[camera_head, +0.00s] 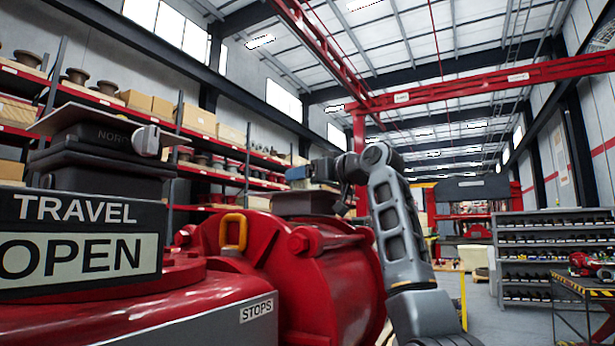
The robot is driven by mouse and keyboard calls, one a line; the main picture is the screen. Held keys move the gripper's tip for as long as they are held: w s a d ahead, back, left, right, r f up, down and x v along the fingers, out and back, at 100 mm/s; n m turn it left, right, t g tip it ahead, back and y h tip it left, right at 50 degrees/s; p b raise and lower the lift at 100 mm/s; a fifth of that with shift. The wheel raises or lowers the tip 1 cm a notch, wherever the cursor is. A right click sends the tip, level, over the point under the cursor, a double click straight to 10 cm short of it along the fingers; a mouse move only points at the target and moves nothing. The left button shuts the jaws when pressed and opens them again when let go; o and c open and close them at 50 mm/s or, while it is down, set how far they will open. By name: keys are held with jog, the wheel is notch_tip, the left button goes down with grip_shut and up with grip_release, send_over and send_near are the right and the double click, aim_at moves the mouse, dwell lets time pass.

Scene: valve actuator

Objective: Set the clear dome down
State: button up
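I cannot make out a clear dome in the head view. A red valve actuator (312,262) fills the lower left and middle. A sign reading TRAVEL OPEN (80,243) stands at its left front. Behind the sign, a black housing (100,150) carries a flat plate and a pale knob (147,141). A dark block (305,203) sits on top of the actuator's middle. My arm rises at the right of the actuator and bends left over it. My gripper (298,174) is small and dark above the dark block. Its fingers and anything between them cannot be made out.
A yellow lifting eye (233,232) stands up from the actuator. Shelves of boxes and parts (200,120) line the left wall. A grey parts rack (552,257) and a striped-edge table (590,286) stand at the right. Open floor shows between the actuator and the rack.

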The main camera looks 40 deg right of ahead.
jog(key=o, duration=1)
jog(key=shift+f, duration=0.1)
jog(key=shift+s, duration=0.3)
jog(key=s+b, duration=0.4)
jog(key=s, duration=0.7)
jog(key=shift+s+d, duration=0.2)
jog(key=shift+d, duration=0.25)
